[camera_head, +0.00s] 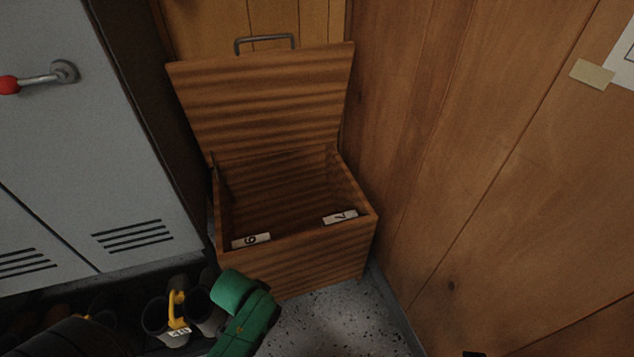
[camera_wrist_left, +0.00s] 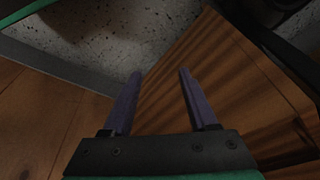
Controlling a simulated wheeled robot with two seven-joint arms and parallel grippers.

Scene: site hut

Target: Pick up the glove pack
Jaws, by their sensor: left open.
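No glove pack can be made out for certain. A wooden chest (camera_head: 298,268) with its lid up stands in the corner in the head view. Two small white pieces marked with figures, a left one (camera_head: 251,241) and a right one (camera_head: 340,217), show along its front rim; I cannot tell whether they are labels or packs. The visible part of the chest's inside looks empty, but its near floor is hidden. In the left wrist view my left gripper (camera_wrist_left: 160,74) is open and empty, with striped wood of the chest (camera_wrist_left: 225,85) beyond its fingers. My right gripper is not in view.
A grey locker (camera_head: 90,130) with a red-tipped handle stands at the left. Below it are dark boots (camera_head: 157,318) with a yellow clip (camera_head: 177,310). A wood-panelled wall (camera_head: 480,150) closes the right side. Speckled floor (camera_head: 335,325) is free in front of the chest.

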